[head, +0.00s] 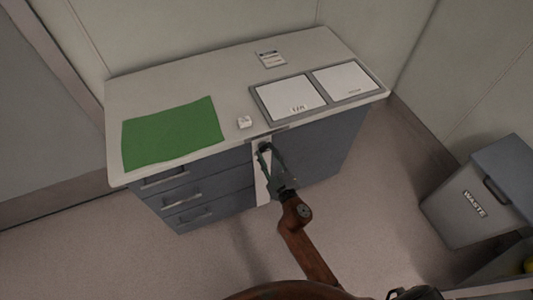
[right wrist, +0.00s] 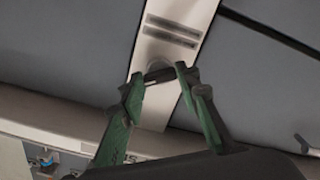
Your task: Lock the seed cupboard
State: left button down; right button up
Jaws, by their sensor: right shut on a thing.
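The blue-grey cupboard (head: 316,147) under the pale worktop has a light upright strip (head: 263,185) on its front, right of the drawers. In the right wrist view this strip (right wrist: 158,107) carries two dark slots and a small rounded fitting. My right gripper (head: 265,148) is at the upper part of the strip. In the right wrist view its green-and-black fingers (right wrist: 160,76) are shut on a small dark piece (right wrist: 160,75) in front of the fitting. I cannot tell whether this piece is a key or a knob. My left gripper is not in view.
On the worktop (head: 225,80) lie a green mat (head: 172,134), a small white block (head: 244,122), a label card (head: 270,59) and a grey tray with two white panels (head: 290,95). Drawers (head: 190,192) are closed at left. A waste bin (head: 465,207) stands at right.

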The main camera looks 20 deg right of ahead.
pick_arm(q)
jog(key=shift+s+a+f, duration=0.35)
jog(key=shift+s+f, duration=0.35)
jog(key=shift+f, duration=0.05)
pick_arm(e)
jog(key=n, duration=1.1)
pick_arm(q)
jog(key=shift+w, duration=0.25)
pick_arm(e)
jog(key=shift+n, duration=0.3)
jog(key=o, duration=1.2)
jog(key=shift+c, duration=0.2)
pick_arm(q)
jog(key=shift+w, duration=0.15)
pick_arm(e)
jog(key=shift+s, duration=0.1)
jog(key=s, duration=0.7)
jog(key=shift+s, duration=0.15)
